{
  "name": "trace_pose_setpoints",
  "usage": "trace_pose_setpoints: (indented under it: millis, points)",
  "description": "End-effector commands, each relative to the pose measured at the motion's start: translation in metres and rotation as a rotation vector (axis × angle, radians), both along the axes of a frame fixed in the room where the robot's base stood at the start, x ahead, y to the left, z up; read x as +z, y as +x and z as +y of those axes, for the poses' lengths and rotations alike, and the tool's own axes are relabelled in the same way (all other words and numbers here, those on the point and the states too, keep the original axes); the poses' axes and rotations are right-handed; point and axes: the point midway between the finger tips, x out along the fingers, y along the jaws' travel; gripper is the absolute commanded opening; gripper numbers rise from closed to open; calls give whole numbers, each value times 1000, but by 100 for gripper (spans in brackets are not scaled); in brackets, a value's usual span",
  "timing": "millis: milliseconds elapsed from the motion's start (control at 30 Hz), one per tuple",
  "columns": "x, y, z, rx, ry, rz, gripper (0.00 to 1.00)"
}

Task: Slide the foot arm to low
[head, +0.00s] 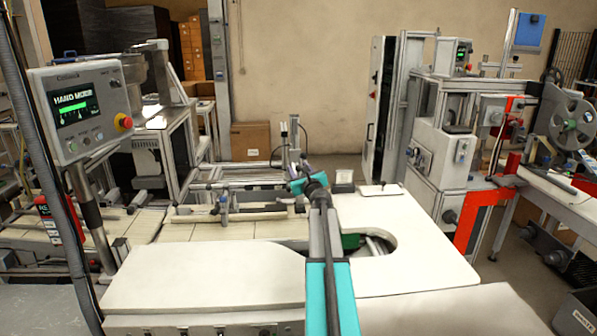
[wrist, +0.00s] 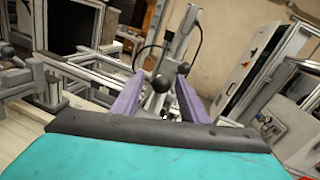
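My gripper (head: 308,184) is at the end of my teal arm, in the middle of the head view above the white machine table. In the wrist view its two purple fingers (wrist: 160,78) stand apart. A black ball knob (wrist: 161,84) shows between the fingertips, and I cannot tell whether they touch it. A second black knob (wrist: 182,68) shows just to the right on an upright metal post (wrist: 183,35). The post also shows in the head view (head: 294,135), behind my gripper. I cannot tell for sure which part is the foot arm, or its setting.
A white table (head: 195,275) with a rounded cutout lies under my arm. A control panel (head: 80,108) reading a hand mode stands at left. A grey machine cabinet (head: 440,150) with an orange-red frame stands at right. A cardboard box (head: 250,141) stands at the back wall.

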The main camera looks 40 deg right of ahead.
Motion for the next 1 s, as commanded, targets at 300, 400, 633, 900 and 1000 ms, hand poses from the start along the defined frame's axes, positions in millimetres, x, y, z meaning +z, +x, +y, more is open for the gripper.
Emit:
trace_pose_setpoints:
  millis: [300,400,633,900,1000]
  points:
    - [0,-14,7,-1,-1,-1,40]
    - [0,-21,12,-1,-1,-1,40]
    - [0,-40,23,0,0,-1,40]
    - [-1,-63,35,-1,0,0,40]
    - [-1,-71,40,-1,0,0,40]
